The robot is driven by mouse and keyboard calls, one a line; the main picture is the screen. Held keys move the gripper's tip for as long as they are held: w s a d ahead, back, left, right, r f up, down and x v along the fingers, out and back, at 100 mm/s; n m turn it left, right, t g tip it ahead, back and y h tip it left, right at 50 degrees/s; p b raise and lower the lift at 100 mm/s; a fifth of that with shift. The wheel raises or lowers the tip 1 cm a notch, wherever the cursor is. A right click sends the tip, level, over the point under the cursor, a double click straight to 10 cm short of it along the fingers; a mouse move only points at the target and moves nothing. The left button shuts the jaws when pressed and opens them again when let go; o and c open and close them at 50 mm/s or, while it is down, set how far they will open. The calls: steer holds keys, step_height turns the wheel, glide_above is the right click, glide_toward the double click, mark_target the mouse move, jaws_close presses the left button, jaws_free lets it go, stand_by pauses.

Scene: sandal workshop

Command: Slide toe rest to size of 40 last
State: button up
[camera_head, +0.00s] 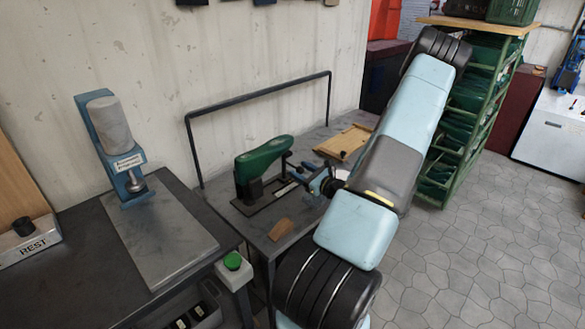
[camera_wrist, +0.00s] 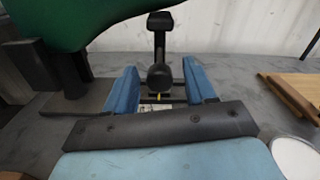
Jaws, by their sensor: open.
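The green last (camera_head: 264,158) stands on a black post over a dark base plate on the work table. Its underside fills the upper left of the wrist view (camera_wrist: 75,22). The toe rest (camera_wrist: 160,28) is a black upright with a padded top and a round black knob (camera_wrist: 160,77) on its near side. In the head view it is small and partly hidden beside my gripper (camera_head: 318,183). My gripper (camera_wrist: 160,72) is open, with one blue finger on each side of the knob in the picture. I cannot tell whether either finger touches it. A pale scale strip (camera_wrist: 150,108) is partly hidden below.
A wooden tray (camera_head: 343,142) lies at the table's back right. A brown wedge (camera_head: 281,229) lies near the front edge. A dark rail (camera_head: 262,93) stands behind. A blue press (camera_head: 128,177) and a green button (camera_head: 232,260) are to the left. A green rack (camera_head: 463,120) stands right.

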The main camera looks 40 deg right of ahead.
mark_target(293, 166)
steer(key=shift+w+a, duration=0.15)
steer(key=shift+w, duration=0.9)
steer(key=shift+w+a, duration=0.15)
steer(key=shift+w, duration=0.9)
steer(key=shift+c, duration=0.5)
jaws_close()
